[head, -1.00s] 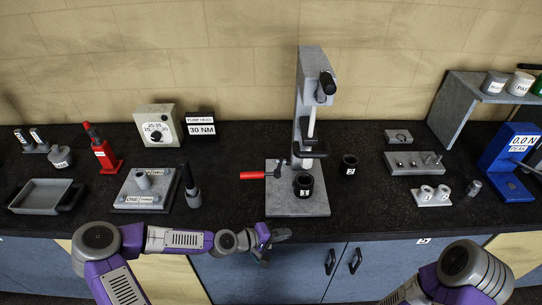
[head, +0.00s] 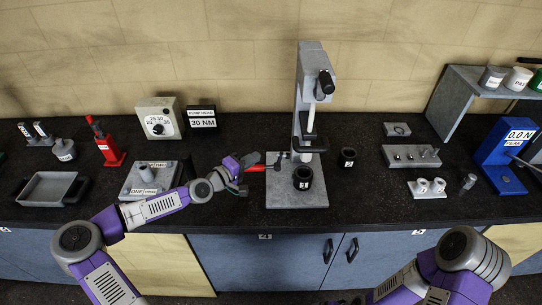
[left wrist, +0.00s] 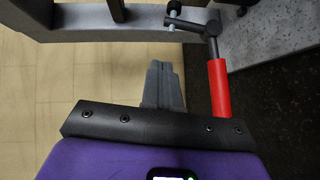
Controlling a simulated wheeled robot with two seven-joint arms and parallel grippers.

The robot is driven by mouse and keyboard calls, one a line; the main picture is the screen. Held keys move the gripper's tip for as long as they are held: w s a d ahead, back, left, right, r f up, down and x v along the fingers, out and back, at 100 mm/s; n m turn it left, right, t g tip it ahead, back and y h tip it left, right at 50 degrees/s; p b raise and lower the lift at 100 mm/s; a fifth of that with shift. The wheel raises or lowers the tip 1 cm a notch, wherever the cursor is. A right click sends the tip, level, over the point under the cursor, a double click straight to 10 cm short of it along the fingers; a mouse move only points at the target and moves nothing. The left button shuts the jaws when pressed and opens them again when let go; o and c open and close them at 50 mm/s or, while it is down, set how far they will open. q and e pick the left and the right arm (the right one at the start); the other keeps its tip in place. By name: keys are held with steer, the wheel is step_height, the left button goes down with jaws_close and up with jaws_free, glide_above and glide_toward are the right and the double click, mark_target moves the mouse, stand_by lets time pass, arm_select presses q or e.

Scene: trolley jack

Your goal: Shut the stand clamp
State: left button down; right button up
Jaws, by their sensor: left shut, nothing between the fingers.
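The grey press stand (head: 311,130) stands upright on its light base plate (head: 284,195) at the middle of the bench. Its clamp (head: 277,161) is low on the left side of the column, with a red handle (head: 257,168) pointing left. My left gripper (head: 243,168) is at the handle's outer end and covers part of it. In the left wrist view, the red handle (left wrist: 219,88) hangs from the dark clamp joint (left wrist: 212,28). There my left fingers (left wrist: 165,82) are shut, empty, and left of the handle with a gap. My right gripper is out of view.
A black cup (head: 303,178) labelled 1 stands on the base plate, another (head: 348,157) to its right. A red bottle jack (head: 108,147) stands farther left.

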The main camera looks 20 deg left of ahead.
arm_select(q)
steer(key=w+d+f+p, duration=0.1)
steer(key=w+d, duration=0.2)
steer(key=d, duration=0.2)
steer(key=shift+w+d, duration=0.15)
steer(key=shift+w, duration=0.2)
steer(key=shift+d+r+p, duration=0.1)
steer(key=shift+d+p, duration=0.15)
steer(key=shift+p, duration=0.15)
